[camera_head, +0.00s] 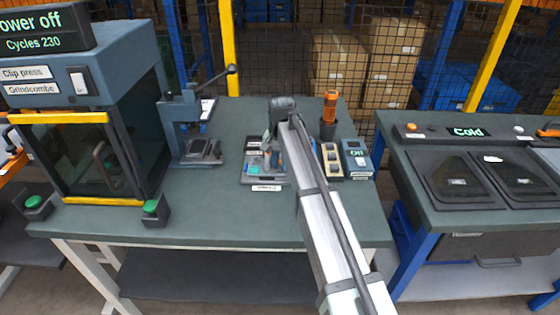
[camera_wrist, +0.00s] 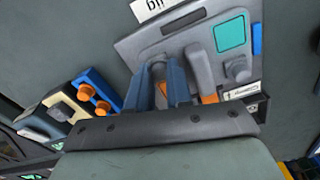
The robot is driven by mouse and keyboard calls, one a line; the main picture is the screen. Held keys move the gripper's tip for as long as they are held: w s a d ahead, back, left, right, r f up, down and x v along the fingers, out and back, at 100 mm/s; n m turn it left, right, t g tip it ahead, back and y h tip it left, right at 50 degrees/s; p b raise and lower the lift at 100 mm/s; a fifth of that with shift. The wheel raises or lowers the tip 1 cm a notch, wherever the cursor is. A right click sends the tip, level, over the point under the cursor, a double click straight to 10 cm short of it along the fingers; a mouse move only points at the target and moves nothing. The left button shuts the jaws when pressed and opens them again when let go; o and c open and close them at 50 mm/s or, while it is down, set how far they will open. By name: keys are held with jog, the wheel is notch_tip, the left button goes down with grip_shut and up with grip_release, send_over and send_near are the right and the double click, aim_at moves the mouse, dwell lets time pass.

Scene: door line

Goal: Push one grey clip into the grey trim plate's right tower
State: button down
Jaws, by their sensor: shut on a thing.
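My gripper (camera_wrist: 158,80) reaches down over a grey tray-like fixture (camera_wrist: 140,45) on the bench. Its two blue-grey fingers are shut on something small. A bit of orange shows between them, but the held piece is mostly hidden and I cannot tell what it is. In the head view my gripper (camera_head: 273,158) covers part of the fixture (camera_head: 262,182). A teal square (camera_wrist: 230,34), a grey knob (camera_wrist: 238,70) and a grey arm-shaped part (camera_wrist: 199,70) sit on the fixture beside the fingers. I cannot make out the grey trim plate or its right tower.
A hand press (camera_head: 190,122) with a dark grey piece (camera_head: 203,150) on its base stands left. A clip press cabinet (camera_head: 90,120) is further left. A compartment box (camera_head: 332,160), an "Off" unit (camera_head: 357,158) and an orange-handled tool (camera_head: 330,105) stand right.

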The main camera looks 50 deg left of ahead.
jog(key=c, duration=0.9)
grip_release()
jog(key=shift+c, duration=0.2)
jog(key=shift+a+r, duration=0.1)
notch_tip(320, 180, up, 14)
jog(key=shift+f, duration=0.2)
